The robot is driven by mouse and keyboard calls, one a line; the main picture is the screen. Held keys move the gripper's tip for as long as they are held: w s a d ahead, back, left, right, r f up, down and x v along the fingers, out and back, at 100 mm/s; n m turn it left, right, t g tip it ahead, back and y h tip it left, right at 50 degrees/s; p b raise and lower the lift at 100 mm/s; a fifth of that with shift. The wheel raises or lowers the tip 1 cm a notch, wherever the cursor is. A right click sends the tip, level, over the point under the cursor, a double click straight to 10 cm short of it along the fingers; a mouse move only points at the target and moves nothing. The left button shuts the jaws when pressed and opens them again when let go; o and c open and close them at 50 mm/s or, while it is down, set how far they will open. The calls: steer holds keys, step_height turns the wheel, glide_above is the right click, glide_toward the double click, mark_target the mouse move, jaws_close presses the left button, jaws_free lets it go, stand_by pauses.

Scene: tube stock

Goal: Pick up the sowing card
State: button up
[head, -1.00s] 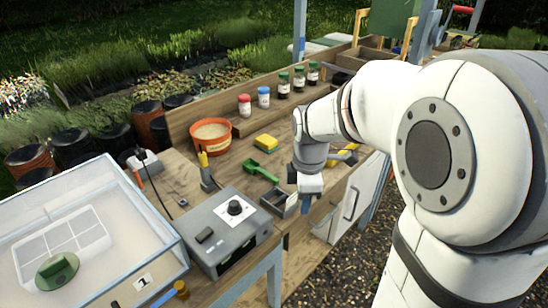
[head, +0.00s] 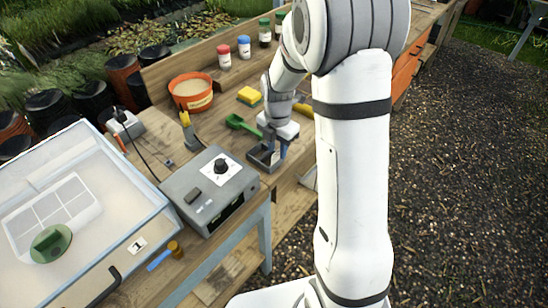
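I cannot make out a separate sowing card for certain. A small dark open tray (head: 261,157) sits near the front edge of the wooden bench. A white square (head: 222,168) lies flat around the black knob of the grey control box (head: 178,188), left of my gripper.
A green scoop (head: 240,124), a yellow sponge (head: 249,95) and an orange pot (head: 190,82) stand behind the tray. A clear-lidded propagator (head: 110,185) fills the left. Jars line the back. My arm blocks the bench's right part; gravel lies right.

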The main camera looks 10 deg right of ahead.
steer(key=shift+f, duration=0.85)
steer(key=shift+c, duration=0.2)
jaws_close()
